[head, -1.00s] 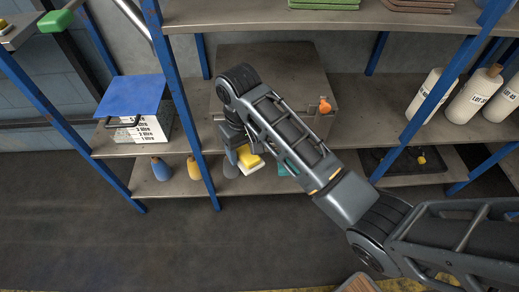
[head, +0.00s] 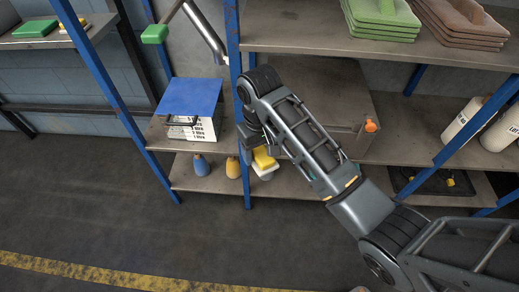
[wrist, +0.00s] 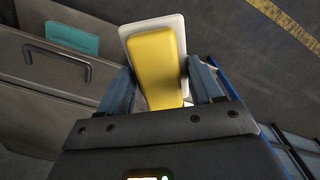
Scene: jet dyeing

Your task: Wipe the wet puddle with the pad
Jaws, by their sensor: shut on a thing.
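My gripper (wrist: 158,88) is shut on a pad with a yellow grip (wrist: 158,65) and a white base (wrist: 153,23). In the head view the yellow and white pad (head: 264,160) hangs below my wrist, in front of the shelf unit. My arm hides part of the gripper there. No wet puddle can be made out on the dark floor or the shelves in these frames.
Blue uprights (head: 241,110) edge the shelves. The floor (head: 130,220) is open up to a yellow line (head: 90,272).

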